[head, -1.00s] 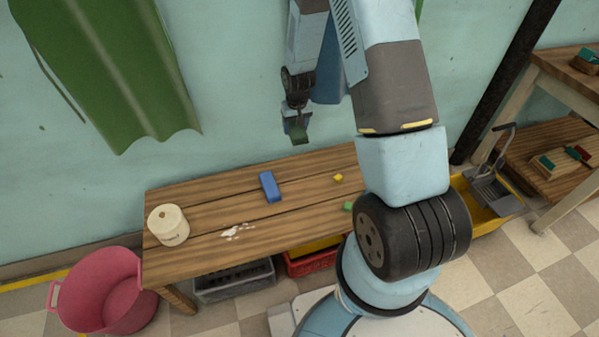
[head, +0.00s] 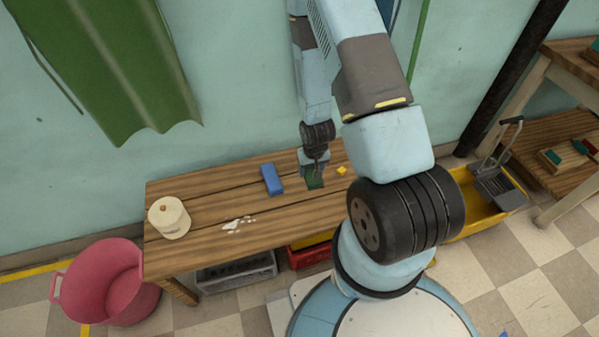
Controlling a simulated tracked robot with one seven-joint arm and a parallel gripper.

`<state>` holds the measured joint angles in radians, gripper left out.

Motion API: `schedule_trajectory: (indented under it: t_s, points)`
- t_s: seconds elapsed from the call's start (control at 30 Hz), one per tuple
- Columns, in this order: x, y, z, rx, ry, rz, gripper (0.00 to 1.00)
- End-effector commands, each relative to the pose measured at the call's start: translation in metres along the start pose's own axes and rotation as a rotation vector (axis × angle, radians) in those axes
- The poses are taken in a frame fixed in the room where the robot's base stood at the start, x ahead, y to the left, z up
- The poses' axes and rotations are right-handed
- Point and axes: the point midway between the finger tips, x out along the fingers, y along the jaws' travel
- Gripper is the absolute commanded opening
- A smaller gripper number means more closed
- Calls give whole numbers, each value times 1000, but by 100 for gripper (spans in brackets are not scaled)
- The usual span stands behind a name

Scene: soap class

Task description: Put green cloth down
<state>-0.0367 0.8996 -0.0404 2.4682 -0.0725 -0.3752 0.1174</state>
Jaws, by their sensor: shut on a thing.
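The green cloth (head: 315,182) is a small dark green piece at the tip of my gripper (head: 314,175). My gripper points down at the wooden table (head: 205,253), right of the blue block, and is shut on the cloth. The cloth is at or just above the tabletop; I cannot tell whether it touches. Part of the cloth is hidden by the gripper.
A blue block (head: 271,179) and a small yellow cube (head: 341,170) lie on either side of my gripper. A pink tub (head: 105,287) stands on the floor. The table's middle front is clear.

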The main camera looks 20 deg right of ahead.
Motion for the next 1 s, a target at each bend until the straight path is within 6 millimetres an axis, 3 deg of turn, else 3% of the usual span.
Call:
schedule_trajectory:
  t_s: [0.13, 0.47, 0.67, 1.0]
  points:
    - [2, 2, 16, 2, 0, 3, 32]
    - [3, 2, 15, 3, 2, 2, 32]
    - [20, 0, -10, 3, 4, 2, 32]
    - [61, -4, -71, 1, 2, 2, 32]
